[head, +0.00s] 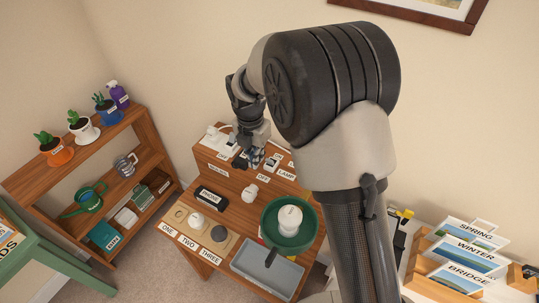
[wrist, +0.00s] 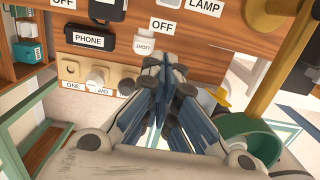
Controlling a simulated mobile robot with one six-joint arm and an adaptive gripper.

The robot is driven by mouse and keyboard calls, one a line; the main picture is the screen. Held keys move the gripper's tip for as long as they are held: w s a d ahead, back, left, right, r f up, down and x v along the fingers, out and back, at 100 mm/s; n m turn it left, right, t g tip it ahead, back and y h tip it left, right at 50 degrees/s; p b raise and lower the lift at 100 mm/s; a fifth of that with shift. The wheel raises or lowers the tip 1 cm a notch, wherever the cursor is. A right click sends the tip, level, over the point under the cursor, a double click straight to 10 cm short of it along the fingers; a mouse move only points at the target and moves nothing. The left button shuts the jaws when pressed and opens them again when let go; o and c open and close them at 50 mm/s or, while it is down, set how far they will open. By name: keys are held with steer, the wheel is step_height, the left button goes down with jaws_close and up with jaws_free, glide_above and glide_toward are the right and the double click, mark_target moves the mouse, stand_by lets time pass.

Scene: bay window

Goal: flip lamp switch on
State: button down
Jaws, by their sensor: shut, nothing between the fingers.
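The lamp switch (head: 271,164) is on the raised wooden shelf of the desk, between an ON label and an OFF label (head: 262,178). The LAMP label (head: 286,174) is to its right. In the wrist view, part of a pale switch (wrist: 168,14) shows at the top edge above the OFF label, with the LAMP label (wrist: 205,7) beside it. My gripper (head: 251,163) is shut and empty, close to the left of the lamp switch in the head view. In the wrist view, its fingertips (wrist: 168,62) are together below the OFF label. I cannot tell the rocker's exact tilt.
Another switch (head: 229,148) is left of my gripper on the shelf. Below are a black phone (head: 211,196), a small white labelled object (head: 250,193), a green bowl (head: 273,234) holding a white object, and a grey tray (head: 267,271). My arm covers the desk's right side.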

mark_target(271, 163)
steer(key=shift+f, duration=0.1)
steer(key=w+f+b, duration=0.1)
steer(key=f, duration=0.2)
steer(key=w+d+f+b, duration=0.1)
steer(key=f, duration=0.2)
steer(key=w+d+f+b, duration=0.1)
steer(key=f, duration=0.2)
steer(key=shift+w+d+r+b, duration=0.2)
steer(key=shift+w+r+b, duration=0.1)
steer(key=shift+w+r, duration=0.1)
